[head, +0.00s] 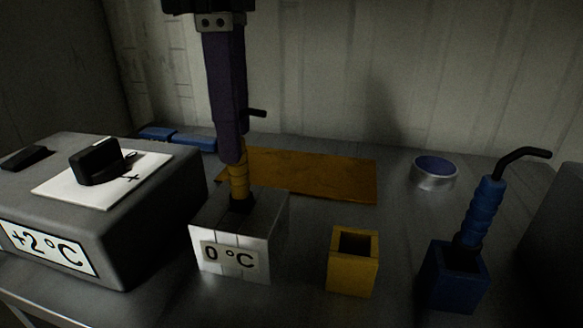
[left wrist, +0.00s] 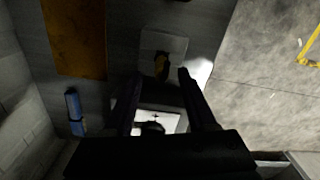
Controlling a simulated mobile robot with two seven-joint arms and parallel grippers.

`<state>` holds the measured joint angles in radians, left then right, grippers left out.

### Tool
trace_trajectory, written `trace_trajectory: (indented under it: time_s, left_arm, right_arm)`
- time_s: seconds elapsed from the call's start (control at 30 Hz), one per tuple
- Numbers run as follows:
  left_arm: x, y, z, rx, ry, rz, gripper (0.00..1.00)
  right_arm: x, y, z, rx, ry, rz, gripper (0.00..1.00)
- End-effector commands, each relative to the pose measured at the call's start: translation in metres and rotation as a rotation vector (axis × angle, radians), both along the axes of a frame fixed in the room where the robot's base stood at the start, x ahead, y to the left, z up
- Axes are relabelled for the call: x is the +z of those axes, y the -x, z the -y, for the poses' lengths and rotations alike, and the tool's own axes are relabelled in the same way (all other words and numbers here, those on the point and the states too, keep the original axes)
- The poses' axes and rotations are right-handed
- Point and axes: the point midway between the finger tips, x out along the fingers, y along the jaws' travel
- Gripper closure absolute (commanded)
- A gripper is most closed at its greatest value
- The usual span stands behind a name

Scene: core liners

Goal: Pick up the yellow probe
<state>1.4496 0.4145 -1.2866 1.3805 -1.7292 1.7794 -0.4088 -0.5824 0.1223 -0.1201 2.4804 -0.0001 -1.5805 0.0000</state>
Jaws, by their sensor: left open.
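The yellow probe (head: 238,184) stands upright in the silver block marked 0 °C (head: 268,220). My left gripper (head: 232,158) comes down from above, its finger overlapping the probe's upper part. A short dark stub, perhaps its cable end, sticks out to the right of the finger. In the left wrist view the two fingers (left wrist: 160,76) are apart, and the yellow probe (left wrist: 162,66) shows between and just beyond their tips, on the pale block (left wrist: 176,47). Contact cannot be told. My right gripper is not in view.
A grey box marked +2 °C (head: 150,235) with a black knob (head: 97,160) stands left. An empty yellow holder (head: 341,274) stands right of the block, then a blue probe (head: 484,208) in a blue holder (head: 455,285). An orange mat (head: 330,175) and round tin (head: 434,180) lie behind.

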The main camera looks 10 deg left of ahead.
Motion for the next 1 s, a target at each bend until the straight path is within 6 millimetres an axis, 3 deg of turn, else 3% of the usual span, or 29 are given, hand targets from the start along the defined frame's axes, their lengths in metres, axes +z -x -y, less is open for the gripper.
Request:
trace_trajectory:
  time_s: [0.2,0.47,0.9,1.0]
  left_arm:
    - [-0.03,0.003,0.0,0.0,0.001,-0.003,0.43]
    - [-0.032,0.003,0.0,0.0,0.001,-0.001,0.43]
    - [-0.032,0.003,0.0,0.0,0.001,-0.001,0.93]
    - [-0.032,0.003,0.0,0.0,0.001,-0.001,1.0]
  right_arm:
    - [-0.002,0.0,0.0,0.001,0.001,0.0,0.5]
    - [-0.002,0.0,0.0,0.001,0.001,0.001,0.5]
    - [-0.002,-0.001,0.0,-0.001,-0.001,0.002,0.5]
    - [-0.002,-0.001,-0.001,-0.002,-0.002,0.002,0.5]
